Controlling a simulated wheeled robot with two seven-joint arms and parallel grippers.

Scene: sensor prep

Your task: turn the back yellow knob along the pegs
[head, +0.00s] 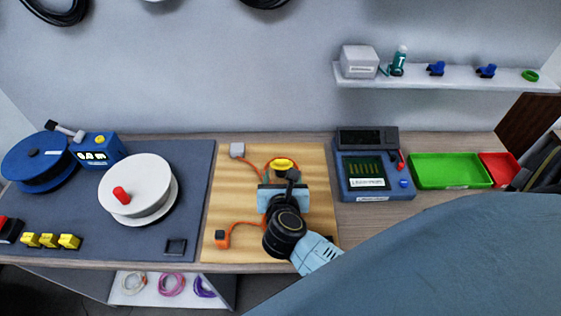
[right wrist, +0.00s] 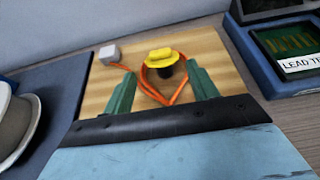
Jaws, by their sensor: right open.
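The back yellow knob (head: 284,163) sits on a dark post near the back of the wooden board (head: 240,185). In the right wrist view the knob (right wrist: 164,57) is upright, with an orange cable (right wrist: 147,88) looped around its post. My right gripper (head: 283,182) is over the board, just in front of the knob. In the right wrist view its two green fingers (right wrist: 162,74) are spread apart, with the knob beyond and between their tips, not gripped. The pegs cannot be made out; my right wrist hides the middle of the board. My left gripper is out of view.
A grey block (head: 237,150) and an orange-black connector (head: 222,239) end the cable on the board. A white reel (head: 137,187) stands left on the dark mat (head: 196,180). A blue tester box (head: 375,192) and green tray (head: 449,171) stand right.

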